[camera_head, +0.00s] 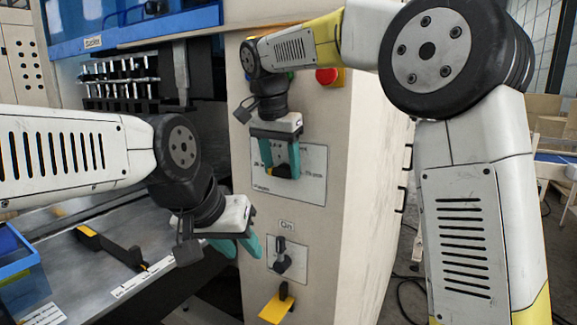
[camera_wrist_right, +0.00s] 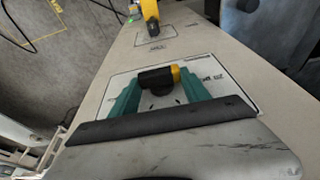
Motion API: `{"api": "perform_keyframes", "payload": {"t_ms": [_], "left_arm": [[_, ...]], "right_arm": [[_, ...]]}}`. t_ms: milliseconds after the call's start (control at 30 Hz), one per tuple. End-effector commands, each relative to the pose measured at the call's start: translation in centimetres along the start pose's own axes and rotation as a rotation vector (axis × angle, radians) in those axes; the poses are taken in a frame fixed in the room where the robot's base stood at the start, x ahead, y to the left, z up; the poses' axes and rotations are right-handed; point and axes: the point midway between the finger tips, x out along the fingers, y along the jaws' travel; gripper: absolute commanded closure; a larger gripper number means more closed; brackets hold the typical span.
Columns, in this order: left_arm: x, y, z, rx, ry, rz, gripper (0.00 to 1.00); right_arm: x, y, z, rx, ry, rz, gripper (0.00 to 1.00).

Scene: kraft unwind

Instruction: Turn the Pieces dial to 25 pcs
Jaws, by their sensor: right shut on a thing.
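The Pieces dial is a black knob with a yellow end (camera_wrist_right: 158,78) on a pale printed plate (camera_head: 314,170) on the front of the beige cabinet. In the right wrist view, the yellow end points right. My right gripper (camera_head: 282,170) is shut on the knob, with one teal finger on each side of it. In the head view the gripper hides most of the knob, and the plate's lettering is too small to read surely. My left gripper (camera_head: 238,246) is open and empty, to the lower left of the plate, over the metal table.
Below the plate are a switch (camera_head: 284,258) on its own label and a yellow bracket (camera_head: 276,306). A red button (camera_head: 328,76) sits above. A blue bin (camera_head: 18,262) and a yellow-black part (camera_head: 110,247) are on the table at left.

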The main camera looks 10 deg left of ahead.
Motion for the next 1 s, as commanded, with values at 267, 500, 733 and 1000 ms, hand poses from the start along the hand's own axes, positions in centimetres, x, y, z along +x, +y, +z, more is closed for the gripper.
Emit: {"api": "perform_keyframes", "payload": {"t_ms": [267, 500, 733, 1000], "left_arm": [[0.0, 0.0, 0.0, 0.0, 0.0, 0.0, 0.64], [0.0, 0.0, 0.0, 0.0, 0.0, 0.0, 0.64], [0.0, 0.0, 0.0, 0.0, 0.0, 0.0, 0.64], [0.0, 0.0, 0.0, 0.0, 0.0, 0.0, 0.64]], "right_arm": [[0.04, 0.79, 0.05, 0.079, 0.0, -0.276, 0.86], [0.17, 0.38, 0.11, 0.076, -0.002, -0.285, 0.86], [0.17, 0.23, 0.1, 0.049, -0.002, -0.185, 0.86], [0.17, 0.28, 0.11, 0.05, -0.002, -0.185, 0.2]]}}
